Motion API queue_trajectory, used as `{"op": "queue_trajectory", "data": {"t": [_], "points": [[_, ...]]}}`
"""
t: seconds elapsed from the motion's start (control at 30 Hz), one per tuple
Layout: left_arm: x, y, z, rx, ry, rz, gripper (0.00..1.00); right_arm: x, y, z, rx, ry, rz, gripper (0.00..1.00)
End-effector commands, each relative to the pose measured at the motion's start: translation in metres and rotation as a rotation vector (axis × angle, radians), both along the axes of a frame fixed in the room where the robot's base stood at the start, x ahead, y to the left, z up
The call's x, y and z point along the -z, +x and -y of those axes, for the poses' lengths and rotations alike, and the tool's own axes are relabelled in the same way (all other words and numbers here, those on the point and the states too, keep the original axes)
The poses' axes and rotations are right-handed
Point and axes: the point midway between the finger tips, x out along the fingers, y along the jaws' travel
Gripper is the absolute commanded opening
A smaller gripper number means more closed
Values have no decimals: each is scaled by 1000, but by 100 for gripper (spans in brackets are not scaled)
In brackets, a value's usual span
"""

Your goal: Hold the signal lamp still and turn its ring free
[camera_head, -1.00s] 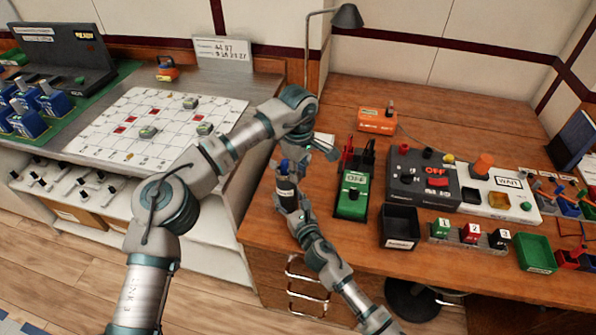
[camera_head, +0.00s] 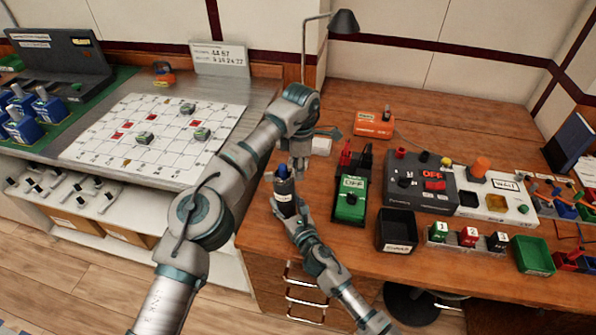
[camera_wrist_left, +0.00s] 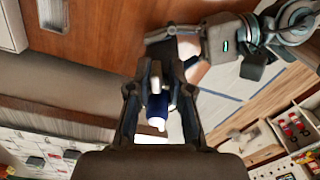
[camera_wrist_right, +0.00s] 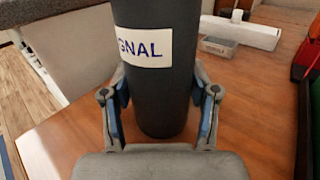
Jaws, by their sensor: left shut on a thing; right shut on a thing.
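The signal lamp (camera_head: 286,206) stands upright near the desk's left edge, a dark cylinder with a blue top (camera_head: 282,172). In the right wrist view its dark body (camera_wrist_right: 160,95) carries a white label whose visible letters read "GNAL". My right gripper (camera_wrist_right: 160,112) is shut on the lamp body, one finger on each side. My left gripper (camera_wrist_left: 158,98) is above the lamp, shut around its blue upper part (camera_wrist_left: 157,106), where a white tip shows. The ring is mostly hidden by the fingers, and I cannot tell how far it is turned.
Right of the lamp are a green device (camera_head: 350,205), a black bin (camera_head: 397,232) and a grey control panel (camera_head: 420,183). An orange box (camera_head: 373,124) is behind. A desk lamp (camera_head: 345,21) rises at the back. The left bench holds a white grid board (camera_head: 150,135).

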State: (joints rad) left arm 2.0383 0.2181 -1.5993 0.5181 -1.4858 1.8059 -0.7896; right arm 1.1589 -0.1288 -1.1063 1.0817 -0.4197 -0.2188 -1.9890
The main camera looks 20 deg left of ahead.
Motion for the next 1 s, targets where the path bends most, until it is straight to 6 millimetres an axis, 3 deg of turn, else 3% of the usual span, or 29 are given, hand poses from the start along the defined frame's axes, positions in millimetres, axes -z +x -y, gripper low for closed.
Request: {"op": "queue_trajectory", "data": {"t": [0.4,0.93,0.97,1.0], "points": [[1,8,-6,-179,9,0,0,4,0,0,0,-3,-4,0],[0,8,-6,-198,8,-1,0,4,0,0,2,-4,-5,0],[0,8,-6,-198,8,-1,18,4,0,0,2,-4,-5,0],[0,8,-6,-198,9,-2,28,4,0,0,2,-4,-5,0]]}}
